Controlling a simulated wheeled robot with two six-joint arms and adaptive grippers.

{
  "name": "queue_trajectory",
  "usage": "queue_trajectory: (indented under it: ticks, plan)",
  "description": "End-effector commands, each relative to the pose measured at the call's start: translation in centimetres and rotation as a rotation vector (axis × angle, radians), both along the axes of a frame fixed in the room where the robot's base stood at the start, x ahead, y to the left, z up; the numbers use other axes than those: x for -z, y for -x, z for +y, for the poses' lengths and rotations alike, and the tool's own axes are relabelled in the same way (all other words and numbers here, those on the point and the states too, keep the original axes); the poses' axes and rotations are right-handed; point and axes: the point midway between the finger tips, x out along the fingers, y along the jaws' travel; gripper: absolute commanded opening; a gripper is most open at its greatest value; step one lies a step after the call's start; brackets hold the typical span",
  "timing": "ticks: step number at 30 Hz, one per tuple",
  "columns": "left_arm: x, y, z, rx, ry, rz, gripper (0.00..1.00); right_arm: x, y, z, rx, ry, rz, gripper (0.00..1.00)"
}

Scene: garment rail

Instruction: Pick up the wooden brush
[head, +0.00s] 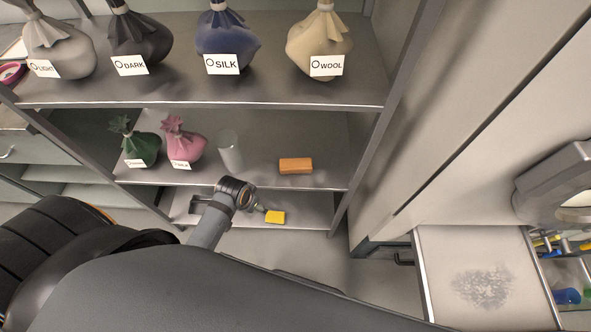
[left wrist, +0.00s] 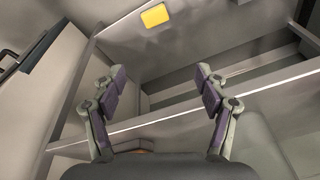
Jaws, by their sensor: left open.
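An orange-brown block (head: 296,166), which looks like the wooden brush, lies on the middle shelf near its right end. Its bristles cannot be made out. A thin orange-brown edge shows low between the fingers in the left wrist view, but I cannot tell whether it is the same block. My left gripper (left wrist: 160,75) is open with nothing between its fingers. In the head view it is mostly hidden beyond my wrist, near the lower shelf, left of and nearer than the block. My right gripper is in neither view.
A yellow block (head: 275,217) lies on the lower shelf near my left gripper. A clear cylinder (head: 230,152), a pink bag (head: 184,141) and a green bag (head: 140,146) stand left on the middle shelf. Several labelled bags fill the top shelf. An upright post bounds the shelves on the right.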

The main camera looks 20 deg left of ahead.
Motion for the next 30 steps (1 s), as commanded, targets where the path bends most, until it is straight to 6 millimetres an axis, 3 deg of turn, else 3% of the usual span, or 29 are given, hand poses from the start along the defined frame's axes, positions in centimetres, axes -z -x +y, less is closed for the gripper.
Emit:
queue_trajectory:
  ticks: [6, 9, 21, 25, 30]
  plan:
    - [-7.0, -3.3, -2.3, 0.227, 0.026, -0.019, 0.74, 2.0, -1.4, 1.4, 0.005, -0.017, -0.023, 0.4]
    - [-9.1, -5.2, -3.4, 0.394, 0.044, -0.015, 0.74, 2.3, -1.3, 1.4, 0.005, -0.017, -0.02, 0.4]
    - [-11.8, -14.2, -6.5, 0.938, 0.141, -0.054, 0.74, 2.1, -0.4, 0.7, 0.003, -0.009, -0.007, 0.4]
    - [-12.6, -15.5, -6.9, 1.026, 0.156, -0.073, 0.74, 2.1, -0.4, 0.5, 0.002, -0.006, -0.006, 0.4]
    - [-12.4, -15.6, -7.1, 1.044, 0.16, -0.075, 0.74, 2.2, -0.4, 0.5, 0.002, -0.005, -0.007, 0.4]
